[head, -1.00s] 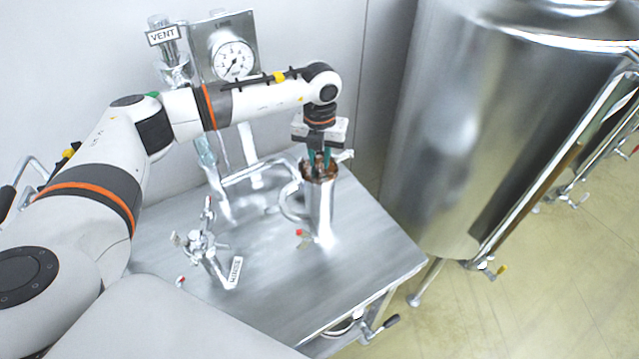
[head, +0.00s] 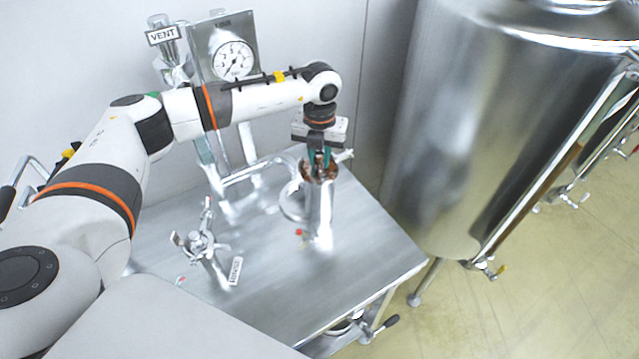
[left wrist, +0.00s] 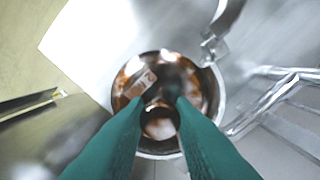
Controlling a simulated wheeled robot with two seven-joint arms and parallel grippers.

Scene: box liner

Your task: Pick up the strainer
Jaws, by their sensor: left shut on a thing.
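A tall shiny metal cylinder (head: 320,215) with a looped side handle stands upright on the steel table. My left gripper (head: 319,168) points down into its open top. In the left wrist view the round rim of the cylinder (left wrist: 217,105) surrounds the green fingertips of my left gripper (left wrist: 161,103). They are shut on a small round ring-like part, which I take to be the strainer (left wrist: 160,126), inside the coppery-looking opening. How deep the strainer reaches is hidden. A pale tag (left wrist: 143,84) shows beside the fingertips. My right gripper is not in view.
A valve fitting (head: 200,245) with a white label stands on the table (head: 310,285) at left. A pressure gauge (head: 234,58) and a VENT sign (head: 163,36) are at the back. A large steel tank (head: 460,130) stands to the right. The front of the table is clear.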

